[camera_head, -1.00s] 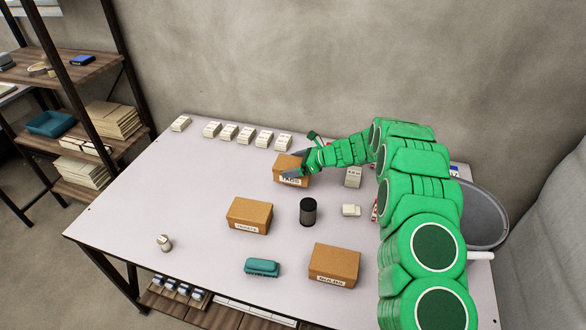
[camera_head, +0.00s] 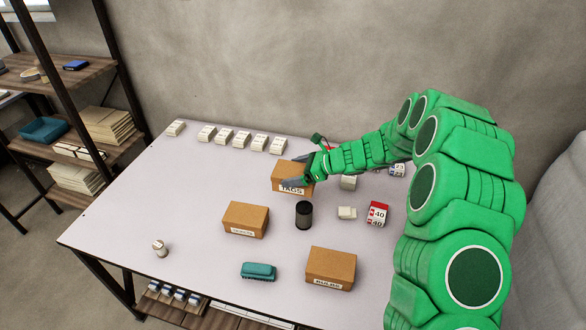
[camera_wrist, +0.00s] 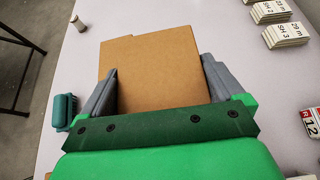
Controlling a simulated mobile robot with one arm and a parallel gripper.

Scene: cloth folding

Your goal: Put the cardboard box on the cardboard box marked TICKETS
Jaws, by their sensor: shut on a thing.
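A brown cardboard box labelled TAGS (camera_head: 284,173) is at the back middle of the table in the head view. My gripper (camera_head: 295,170) is shut on it, a finger on each of two opposite sides. In the wrist view the box (camera_wrist: 158,70) fills the space between my fingers. It looks slightly raised off the table, though its underside is hidden. The cardboard box marked TICKETS (camera_head: 246,219) sits on the table, nearer the camera and to the left of the held box. Its top is bare and its label is small.
A box marked BULBS (camera_head: 331,266) and a teal object (camera_head: 258,271) are near the front edge. White card stacks (camera_head: 241,139) line the back. The table's left is mostly clear.

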